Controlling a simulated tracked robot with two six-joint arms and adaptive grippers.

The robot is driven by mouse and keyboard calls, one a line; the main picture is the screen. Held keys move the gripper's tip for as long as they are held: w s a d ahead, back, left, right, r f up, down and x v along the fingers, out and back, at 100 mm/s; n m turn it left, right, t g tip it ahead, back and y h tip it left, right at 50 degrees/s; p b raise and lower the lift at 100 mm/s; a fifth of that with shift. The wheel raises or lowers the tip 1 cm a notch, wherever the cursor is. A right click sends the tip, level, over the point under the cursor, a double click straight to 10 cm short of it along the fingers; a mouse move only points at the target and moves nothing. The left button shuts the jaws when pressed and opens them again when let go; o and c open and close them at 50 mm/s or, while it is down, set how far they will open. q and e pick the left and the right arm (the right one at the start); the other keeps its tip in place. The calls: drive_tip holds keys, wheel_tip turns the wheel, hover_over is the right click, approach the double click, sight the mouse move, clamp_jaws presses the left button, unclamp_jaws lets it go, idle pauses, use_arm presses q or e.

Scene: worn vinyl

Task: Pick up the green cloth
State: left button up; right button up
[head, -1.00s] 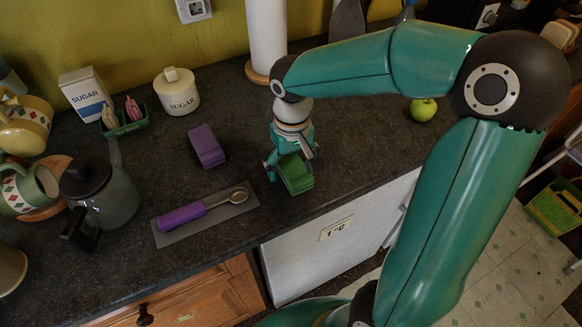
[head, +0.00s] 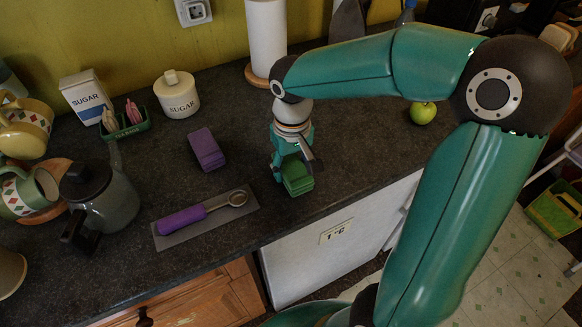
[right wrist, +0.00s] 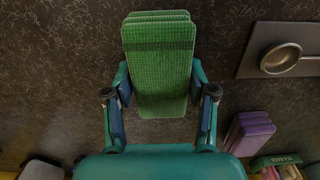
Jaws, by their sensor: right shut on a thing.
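The green cloth (head: 297,177) is a folded, block-like stack near the front edge of the counter. My right gripper (head: 293,163) reaches down onto it from above and is shut on it. In the right wrist view the green cloth (right wrist: 158,65) sits between the two fingers of the right gripper (right wrist: 160,95), with its long sides held. Whether the cloth is clear of the counter, I cannot tell. My left gripper is not in view.
A purple folded cloth (head: 206,149) lies left of the gripper. A purple-handled spoon (head: 203,211) rests on a grey mat (head: 165,241). A paper towel roll (head: 266,40), sugar jar (head: 177,95), teapot (head: 104,198) and green apple (head: 423,112) stand around.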

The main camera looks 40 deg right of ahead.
sight(292, 165)
wheel_tip(292, 165, up, 20)
drive_tip(key=p, duration=0.1)
drive_tip(key=shift+f+p, duration=0.25)
drive_tip(key=shift+p, duration=0.1)
drive_tip(key=o, duration=0.3)
drive_tip(key=shift+c, duration=1.4)
